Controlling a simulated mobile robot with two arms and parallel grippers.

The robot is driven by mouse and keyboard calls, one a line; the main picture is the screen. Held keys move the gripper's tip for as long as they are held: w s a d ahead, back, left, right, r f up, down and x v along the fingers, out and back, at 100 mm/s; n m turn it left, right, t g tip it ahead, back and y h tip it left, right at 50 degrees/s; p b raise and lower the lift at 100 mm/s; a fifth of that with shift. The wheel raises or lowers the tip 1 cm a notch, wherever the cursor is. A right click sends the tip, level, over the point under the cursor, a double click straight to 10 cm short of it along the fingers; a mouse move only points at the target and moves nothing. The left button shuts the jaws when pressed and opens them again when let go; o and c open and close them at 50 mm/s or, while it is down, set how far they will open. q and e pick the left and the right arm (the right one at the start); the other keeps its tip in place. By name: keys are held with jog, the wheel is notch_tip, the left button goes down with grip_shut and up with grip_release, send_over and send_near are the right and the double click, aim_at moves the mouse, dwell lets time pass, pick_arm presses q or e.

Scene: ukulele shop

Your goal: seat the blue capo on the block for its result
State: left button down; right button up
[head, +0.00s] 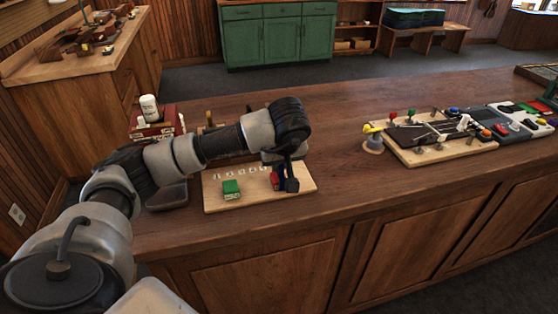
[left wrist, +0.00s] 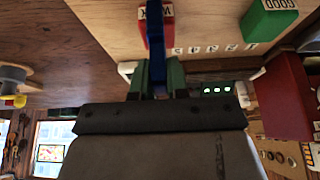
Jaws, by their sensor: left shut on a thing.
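My left gripper (head: 288,183) is over the right part of a light wooden board (head: 225,208). In the left wrist view its green-padded fingers (left wrist: 158,78) are shut on the blue capo (left wrist: 156,42), a narrow blue piece pointing away from the gripper. The capo overlaps a red block (left wrist: 168,28) with a white label, only partly legible; whether they touch I cannot tell. The red block (head: 276,181) is partly behind the gripper in the head view. A green block (head: 231,190), labelled GOOD in the left wrist view (left wrist: 268,20), sits at the board's left. My right gripper is out of view.
A red box (head: 152,132) with a white bottle (head: 149,107) stands behind my left arm. A dark tray (head: 166,196) lies left of the board. To the right, another wooden board (head: 440,154) carries tools and knobs. The counter between the boards is clear.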

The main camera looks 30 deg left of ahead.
aim_at(281, 166)
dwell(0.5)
pick_arm(q)
jog(key=shift+f+b, duration=0.6)
jog(key=c, duration=1.4)
grip_release()
jog(key=shift+p+v, duration=1.8)
jog(key=shift+v, duration=0.8)
jog(key=p+v, duration=0.3)
jog(key=v, duration=0.3)
jog(key=shift+d+f, duration=0.1)
jog(key=shift+f, duration=0.05)
